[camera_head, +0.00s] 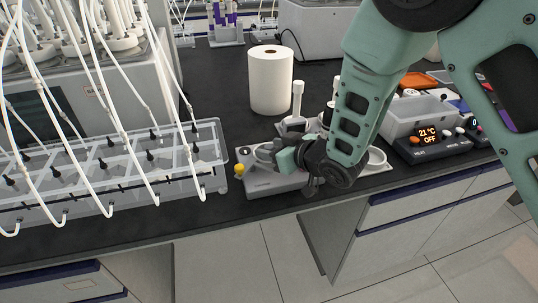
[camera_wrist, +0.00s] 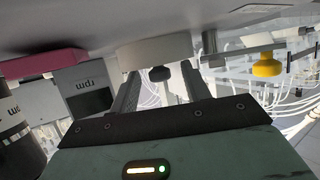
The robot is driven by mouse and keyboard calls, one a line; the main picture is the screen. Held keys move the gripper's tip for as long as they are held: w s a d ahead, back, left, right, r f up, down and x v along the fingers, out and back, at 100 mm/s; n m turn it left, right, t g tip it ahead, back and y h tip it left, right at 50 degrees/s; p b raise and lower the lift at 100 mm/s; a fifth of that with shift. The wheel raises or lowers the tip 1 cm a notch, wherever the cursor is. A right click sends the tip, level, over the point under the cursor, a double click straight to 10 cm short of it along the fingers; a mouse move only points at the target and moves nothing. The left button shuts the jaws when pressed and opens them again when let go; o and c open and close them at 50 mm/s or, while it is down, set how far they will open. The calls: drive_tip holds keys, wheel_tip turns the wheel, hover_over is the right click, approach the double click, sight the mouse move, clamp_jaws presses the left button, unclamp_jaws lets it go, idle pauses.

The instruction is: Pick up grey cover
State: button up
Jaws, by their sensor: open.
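The grey cover (camera_wrist: 152,54), a short round light-grey lid with a black knob, shows upside down in the wrist view. It sits on a flat grey device. My gripper (camera_wrist: 160,82) is open, with one finger on each side of the black knob in that view. The fingertips are close to the cover's rim; I cannot tell whether they touch it. In the head view my gripper (camera_head: 276,154) is low over the grey device (camera_head: 268,184) near the bench's front edge. There the gripper and wrist hide most of the cover.
A yellow knob (camera_head: 239,169) is at the device's left end. A clear rack with white tubes (camera_head: 130,168) stands to the left. A white paper roll (camera_head: 270,80) stands behind. A clear bin (camera_head: 415,115) and a display unit (camera_head: 432,142) are to the right.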

clamp_jaws()
drive_tip(key=shift+r, duration=0.1)
